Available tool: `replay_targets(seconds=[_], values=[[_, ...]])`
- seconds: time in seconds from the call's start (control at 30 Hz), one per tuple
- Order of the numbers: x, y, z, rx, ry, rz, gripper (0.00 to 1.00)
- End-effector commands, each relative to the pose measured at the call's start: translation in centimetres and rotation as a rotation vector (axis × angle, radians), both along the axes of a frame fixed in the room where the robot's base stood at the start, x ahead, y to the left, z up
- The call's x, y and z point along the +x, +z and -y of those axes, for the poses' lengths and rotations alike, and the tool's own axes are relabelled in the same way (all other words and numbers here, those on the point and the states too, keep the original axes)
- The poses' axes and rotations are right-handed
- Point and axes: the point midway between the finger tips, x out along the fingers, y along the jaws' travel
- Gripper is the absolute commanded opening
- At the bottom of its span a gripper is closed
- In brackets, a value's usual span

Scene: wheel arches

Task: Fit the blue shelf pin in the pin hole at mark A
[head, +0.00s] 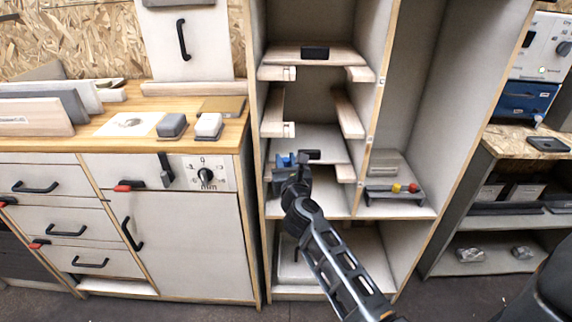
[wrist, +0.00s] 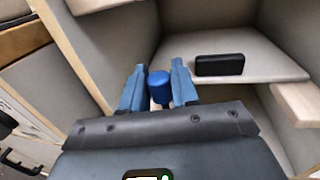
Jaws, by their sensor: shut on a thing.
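My gripper (head: 288,161) is inside the tall open cabinet (head: 256,110), in front of a middle shelf. In the wrist view, my gripper (wrist: 157,84) has its two blue fingers closed about a blue shelf pin (wrist: 160,85), whose rounded end shows between the fingertips. In the head view the pin cannot be told apart from the blue fingers. The pin looks apart from the cabinet wall and shelf. I cannot make out the pin hole or mark A in either view.
A black box (wrist: 219,65) lies on the grey shelf (wrist: 265,70) just right of the fingers. Wooden rails (head: 348,112) line the cabinet's sides. Another black box (head: 314,52) sits on the upper shelf. A rack with coloured balls (head: 396,189) stands in the right bay.

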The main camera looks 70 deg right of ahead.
Motion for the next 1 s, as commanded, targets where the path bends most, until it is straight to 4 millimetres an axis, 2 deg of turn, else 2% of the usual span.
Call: replay_targets(seconds=[1.0], values=[[1.5,0.0,3.8,0.0,-0.001,0.0,0.01]])
